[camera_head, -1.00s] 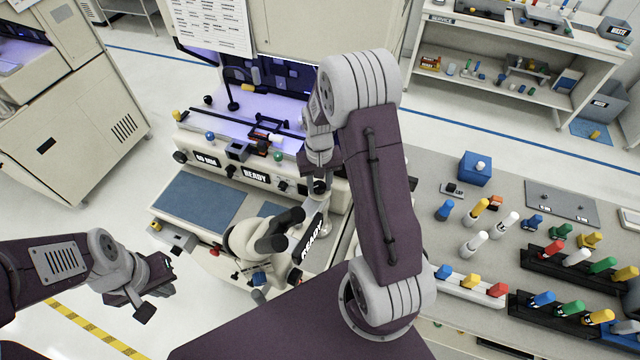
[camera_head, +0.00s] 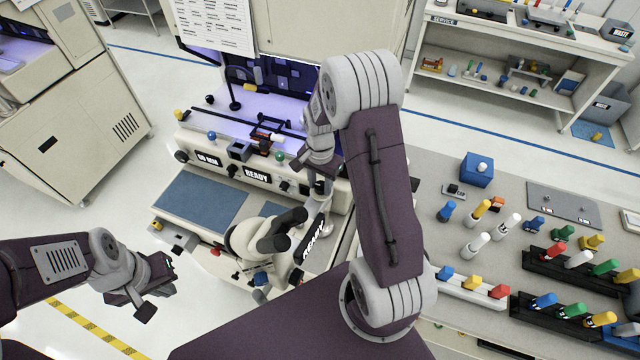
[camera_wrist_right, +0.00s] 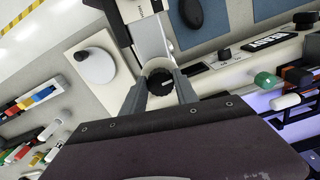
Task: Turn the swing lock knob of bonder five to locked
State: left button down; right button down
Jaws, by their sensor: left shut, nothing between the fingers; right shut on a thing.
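The bonder's cream front panel (camera_head: 215,172) carries several dark knobs and a READY display. My right gripper (camera_wrist_right: 160,88) is shut on a dark ribbed knob (camera_wrist_right: 160,80) with a small light mark, one finger on each side of it. In the head view my right gripper (camera_head: 321,184) is at the right end of this panel, and my wrist partly hides the spot. The knob's lettering and the bonder's number are not readable. My left gripper (camera_head: 148,297) is shut and empty, low at the left, apart from the bonder.
A microscope head (camera_head: 262,236) stands in front of the panel, close to my right arm. A blue mat (camera_head: 200,200) lies at left. A grey bench (camera_head: 440,185) with coloured pegs and racks is at right. Open floor lies at left.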

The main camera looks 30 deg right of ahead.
aim_at(321, 185)
jog(key=shift+w+d+r+m, duration=0.1)
jog(key=shift+w+r+m, duration=0.05)
jog(key=shift+w+m, duration=0.15)
dwell(0.4)
jog(key=c, duration=1.1)
grip_release()
jog(key=shift+s, duration=0.1)
jog(key=shift+o, duration=0.8)
jog(key=shift+d, duration=0.15)
jog(key=shift+r, duration=0.15)
notch_tip(321, 185, up, 8)
jog(key=b, duration=0.2)
jog(key=shift+r, duration=0.25)
